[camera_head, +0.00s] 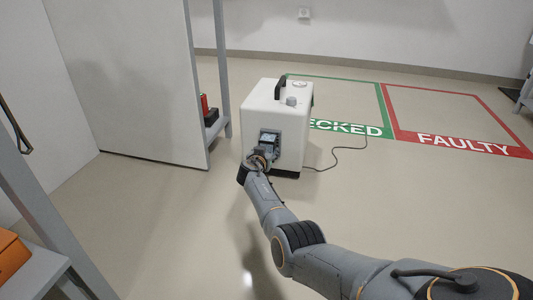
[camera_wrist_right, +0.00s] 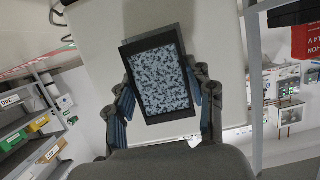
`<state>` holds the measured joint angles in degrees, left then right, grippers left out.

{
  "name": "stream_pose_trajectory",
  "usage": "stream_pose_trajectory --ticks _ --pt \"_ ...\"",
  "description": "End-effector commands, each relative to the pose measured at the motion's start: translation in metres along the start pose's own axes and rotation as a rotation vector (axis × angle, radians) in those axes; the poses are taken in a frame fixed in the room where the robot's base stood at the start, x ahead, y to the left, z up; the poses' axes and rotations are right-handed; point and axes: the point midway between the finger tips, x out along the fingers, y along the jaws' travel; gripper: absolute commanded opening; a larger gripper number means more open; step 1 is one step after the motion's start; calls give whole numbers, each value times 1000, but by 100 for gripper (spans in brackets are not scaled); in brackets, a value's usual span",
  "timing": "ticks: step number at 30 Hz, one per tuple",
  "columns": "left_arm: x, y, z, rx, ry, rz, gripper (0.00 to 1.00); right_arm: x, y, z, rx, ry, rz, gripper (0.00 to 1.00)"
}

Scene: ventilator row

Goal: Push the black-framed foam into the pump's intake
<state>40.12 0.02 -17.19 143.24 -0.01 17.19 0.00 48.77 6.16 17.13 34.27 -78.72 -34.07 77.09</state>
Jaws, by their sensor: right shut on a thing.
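The pump (camera_head: 262,107) is a white box with a black handle on top, standing on the floor in the middle of the head view. The black-framed foam (camera_wrist_right: 160,82) has a speckled grey-blue face. My right gripper (camera_head: 265,150) is shut on it, with a blue-padded finger at each side edge in the wrist view. The foam sits slightly tilted in that view, in front of the pump's white face. In the head view the foam and gripper are at the pump's front, over a grey intake area. The intake is mostly hidden, and I cannot tell whether the foam touches it. My left gripper is not in view.
A green floor box (camera_head: 384,107) and a red one marked FAULTY (camera_head: 463,142) lie right of the pump. A dark cable (camera_head: 340,153) trails from it. A grey rack post (camera_head: 222,70) stands close left. Open floor lies in front.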

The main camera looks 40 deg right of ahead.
Motion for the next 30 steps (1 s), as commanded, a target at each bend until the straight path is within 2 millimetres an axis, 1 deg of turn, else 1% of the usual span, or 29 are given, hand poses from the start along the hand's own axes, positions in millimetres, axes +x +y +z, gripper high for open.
stream_pose_trajectory --ticks 20,30 --pt "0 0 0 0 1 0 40 13 1 -5 0 2 -1 16" --pt "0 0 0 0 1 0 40 12 0 -5 1 2 -3 16"
